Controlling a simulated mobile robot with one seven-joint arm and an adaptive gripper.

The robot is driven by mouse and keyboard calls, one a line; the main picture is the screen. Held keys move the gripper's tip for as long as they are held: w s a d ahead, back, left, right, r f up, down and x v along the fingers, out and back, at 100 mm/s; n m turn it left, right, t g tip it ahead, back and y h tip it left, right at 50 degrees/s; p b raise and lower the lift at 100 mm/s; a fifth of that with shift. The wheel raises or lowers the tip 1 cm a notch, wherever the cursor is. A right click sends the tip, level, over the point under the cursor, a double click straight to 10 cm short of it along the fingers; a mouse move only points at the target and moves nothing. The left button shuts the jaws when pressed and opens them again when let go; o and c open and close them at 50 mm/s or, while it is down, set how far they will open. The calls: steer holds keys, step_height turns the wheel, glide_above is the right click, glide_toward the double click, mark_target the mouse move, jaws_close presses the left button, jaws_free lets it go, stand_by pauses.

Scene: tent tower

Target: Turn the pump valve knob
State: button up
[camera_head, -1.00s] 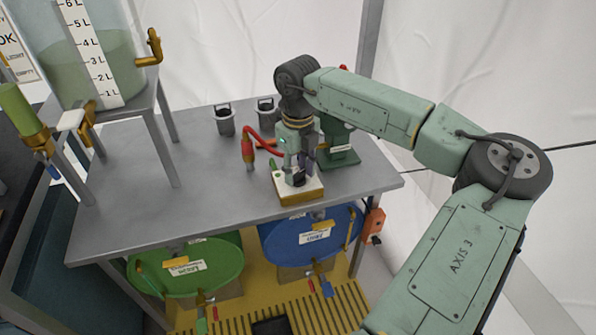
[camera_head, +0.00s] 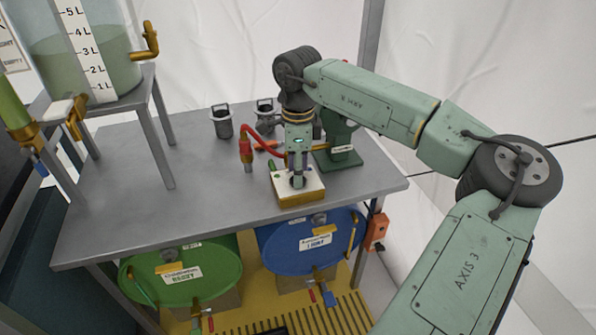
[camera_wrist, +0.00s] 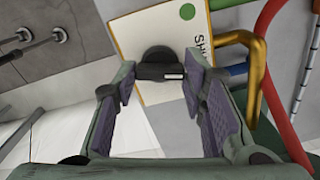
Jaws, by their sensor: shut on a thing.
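The pump valve knob (camera_wrist: 160,71) is black with a white mark and sits on a white plate (camera_wrist: 145,28) with a green dot and partly hidden lettering. In the head view the plate tops a small white and yellow box (camera_head: 288,197) on the grey table. My gripper (camera_head: 298,183) points down onto this box. In the wrist view my gripper (camera_wrist: 163,76) has its purple-padded fingers on both sides of the knob, shut on it. In the head view the fingers mostly hide the knob.
A green pump stand (camera_head: 340,155) is close behind the box, and a red hose (camera_head: 262,140) runs beside it. Dark grey canisters (camera_head: 222,122) stand at the back. A liquid tank (camera_head: 85,60) is at left. Green (camera_head: 180,275) and blue (camera_head: 312,243) drums are below the table (camera_head: 150,205).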

steer(key=shift+n, duration=0.7)
steer(key=o, duration=1.2)
steer(key=shift+c, duration=0.2)
step_height(320, 180, up, 12)
